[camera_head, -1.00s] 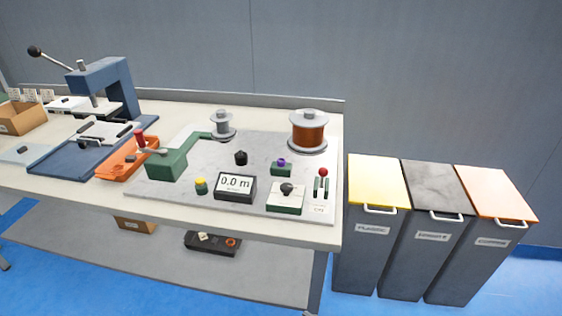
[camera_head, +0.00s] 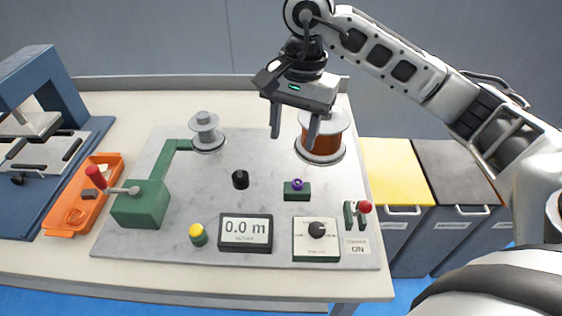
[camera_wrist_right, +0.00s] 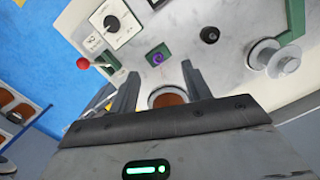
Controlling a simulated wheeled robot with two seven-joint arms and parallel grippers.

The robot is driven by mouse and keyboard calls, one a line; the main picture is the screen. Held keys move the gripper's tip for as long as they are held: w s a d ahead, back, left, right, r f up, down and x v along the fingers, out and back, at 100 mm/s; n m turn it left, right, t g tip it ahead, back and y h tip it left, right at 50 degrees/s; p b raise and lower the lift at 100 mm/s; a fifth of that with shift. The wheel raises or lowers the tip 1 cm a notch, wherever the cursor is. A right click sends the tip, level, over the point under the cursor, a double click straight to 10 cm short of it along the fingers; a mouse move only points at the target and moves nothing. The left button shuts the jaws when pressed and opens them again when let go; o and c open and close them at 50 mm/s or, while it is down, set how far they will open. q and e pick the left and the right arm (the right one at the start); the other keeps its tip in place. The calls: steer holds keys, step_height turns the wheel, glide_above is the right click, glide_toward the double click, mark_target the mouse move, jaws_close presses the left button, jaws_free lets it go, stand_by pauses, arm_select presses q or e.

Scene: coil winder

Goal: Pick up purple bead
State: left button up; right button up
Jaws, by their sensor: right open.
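The purple bead (camera_head: 297,184) sits on a small green block (camera_head: 297,194) near the middle right of the grey marble board. It also shows in the right wrist view (camera_wrist_right: 156,58), ahead of the fingers. My right gripper (camera_head: 293,138) is open and empty. In the head view it appears above and behind the bead, in front of the copper spool, apart from both. In the right wrist view the two fingers (camera_wrist_right: 160,78) stand apart with the copper spool partly hidden behind the gripper body. My left gripper is not in view.
The copper spool (camera_head: 321,158), a grey spool (camera_head: 207,138), a black knob (camera_head: 240,179), a meter (camera_head: 246,232), a dial box (camera_head: 316,240) and a red-tipped lever (camera_head: 364,207) surround the block. A green crank winder (camera_head: 140,206) stands left. Bins (camera_head: 395,172) stand right.

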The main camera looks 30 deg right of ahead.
steer(key=d+r+h, duration=0.1)
steer(key=d, duration=0.1)
glide_above(298, 182)
steer(key=f, duration=0.9)
steer(key=shift+s+f, duration=0.2)
step_height(298, 182, down, 5)
steer(key=shift+w+a+f+p, duration=0.1)
steer(key=shift+w+f+p, duration=0.1)
steer(key=shift+p, duration=0.55)
steer(key=shift+f, duration=0.35)
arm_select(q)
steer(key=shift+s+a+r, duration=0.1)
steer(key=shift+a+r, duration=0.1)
arm_select(e)
jaws_close()
